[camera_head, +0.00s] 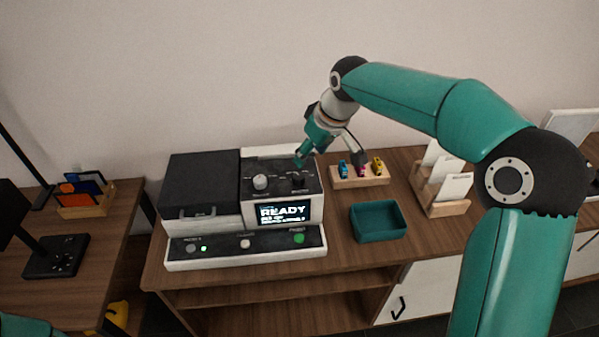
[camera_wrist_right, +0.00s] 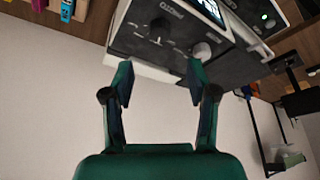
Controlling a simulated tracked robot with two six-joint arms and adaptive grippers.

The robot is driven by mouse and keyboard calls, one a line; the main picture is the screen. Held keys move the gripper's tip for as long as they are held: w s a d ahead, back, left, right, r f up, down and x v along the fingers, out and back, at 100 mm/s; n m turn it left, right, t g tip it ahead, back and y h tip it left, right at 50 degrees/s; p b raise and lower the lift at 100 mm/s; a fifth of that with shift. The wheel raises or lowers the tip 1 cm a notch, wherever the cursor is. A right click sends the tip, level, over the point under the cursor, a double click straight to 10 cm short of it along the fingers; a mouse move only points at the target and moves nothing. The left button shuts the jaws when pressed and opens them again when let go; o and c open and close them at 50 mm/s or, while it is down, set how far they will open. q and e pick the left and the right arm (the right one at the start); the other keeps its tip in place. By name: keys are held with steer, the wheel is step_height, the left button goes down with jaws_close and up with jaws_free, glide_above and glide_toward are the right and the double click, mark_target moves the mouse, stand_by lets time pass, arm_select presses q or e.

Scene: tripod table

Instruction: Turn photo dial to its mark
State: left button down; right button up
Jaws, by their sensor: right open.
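A photo machine (camera_head: 283,213) with a dark lid stands on the wooden table, its screen reading READY. Its sloped top panel carries a pale round knob (camera_head: 260,182) and a dark knob (camera_head: 298,180) to its right. The wrist view also shows the dark knob (camera_wrist_right: 158,29) and the pale knob (camera_wrist_right: 202,50). My right gripper (camera_head: 302,158) is open and empty above the panel's back edge. In the wrist view, its fingers (camera_wrist_right: 161,78) are apart and touch neither knob.
To the machine's right are a rack of small coloured pieces (camera_head: 362,177), a teal tray (camera_head: 378,222) and a wooden card holder (camera_head: 437,188). A second table (camera_head: 108,240) with a card box (camera_head: 86,200) stands at left. A teal part of my left arm shows at lower left.

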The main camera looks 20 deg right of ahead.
mark_target(299, 176)
steer(key=p+x, duration=0.1)
steer(key=x, duration=0.9)
steer(key=shift+f, duration=0.2)
jaws_close()
steer(key=m+b, duration=0.2)
steer(key=m+h+b, duration=0.1)
steer(key=b, duration=0.1)
steer(key=shift+a+f+m, duration=0.15)
steer(key=shift+a+m, duration=0.05)
steer(key=shift+m, duration=0.2)
steer(key=shift+m+h+b, duration=0.6)
steer(key=shift+m+b, duration=0.5)
steer(key=shift+b, duration=0.1)
steer(key=shift+m+h+b, duration=0.4)
steer(key=shift+m+b, duration=0.1)
steer(key=shift+m, duration=0.4)
steer(key=shift+r, duration=0.25)
jaws_free()
